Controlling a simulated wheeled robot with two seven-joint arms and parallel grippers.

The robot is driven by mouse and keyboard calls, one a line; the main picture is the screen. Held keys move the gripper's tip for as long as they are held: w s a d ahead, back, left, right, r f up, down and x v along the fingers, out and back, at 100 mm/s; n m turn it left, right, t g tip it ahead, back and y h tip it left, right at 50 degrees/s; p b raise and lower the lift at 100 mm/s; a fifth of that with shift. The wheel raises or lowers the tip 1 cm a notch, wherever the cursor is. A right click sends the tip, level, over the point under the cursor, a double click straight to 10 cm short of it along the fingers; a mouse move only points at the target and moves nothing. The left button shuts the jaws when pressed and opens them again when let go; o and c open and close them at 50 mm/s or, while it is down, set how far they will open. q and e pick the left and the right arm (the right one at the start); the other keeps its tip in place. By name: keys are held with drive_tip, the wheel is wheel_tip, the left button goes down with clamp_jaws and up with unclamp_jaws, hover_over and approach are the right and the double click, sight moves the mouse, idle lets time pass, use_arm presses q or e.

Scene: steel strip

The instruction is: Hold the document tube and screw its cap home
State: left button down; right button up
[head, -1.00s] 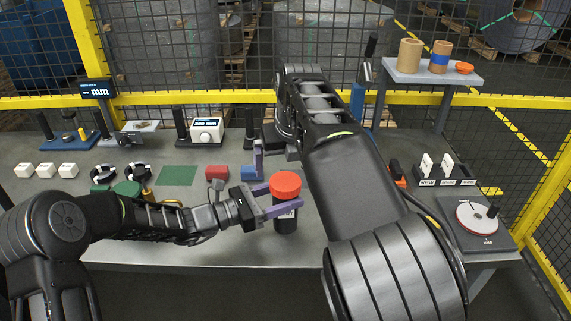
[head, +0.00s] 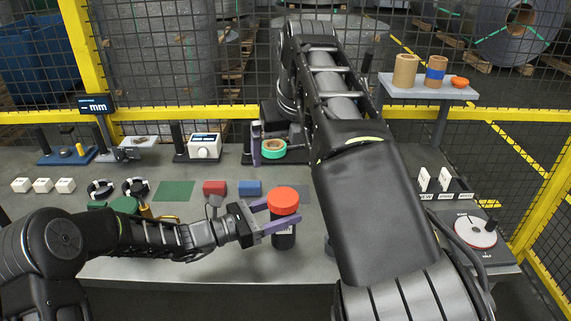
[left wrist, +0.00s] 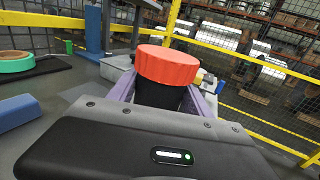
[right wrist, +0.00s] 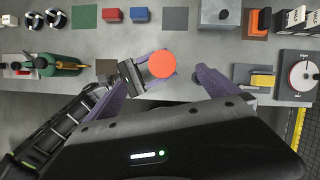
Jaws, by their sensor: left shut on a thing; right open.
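The document tube (head: 285,238) is black with a pale label and stands upright above the table's front part. Its orange-red cap (head: 284,201) sits on top; how far it is screwed down cannot be told. My left gripper (head: 280,220) is shut around the tube below the cap. The left wrist view shows the cap (left wrist: 167,65) above the purple fingers. My right gripper (right wrist: 158,82) is open and empty, pointing down. In its view the cap (right wrist: 162,64) appears between its fingers, apart from both.
A green tape roll (head: 273,150) lies at the back. Red (head: 214,187) and blue (head: 250,188) blocks lie left of the tube. A round dial plate (head: 474,232) is at right.

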drive_tip(key=shift+s+d+r, duration=0.1)
drive_tip(key=shift+s+r, duration=0.15)
drive_tip(key=shift+r, duration=0.35)
use_arm(q)
drive_tip(key=shift+c, duration=1.9)
unclamp_jaws()
drive_tip(key=b+v, duration=0.1)
drive_tip(key=v, duration=0.7)
drive_tip(key=shift+b, duration=0.35)
use_arm(e)
drive_tip(key=shift+f, duration=0.85)
use_arm(q)
drive_tip(key=shift+d, duration=0.1)
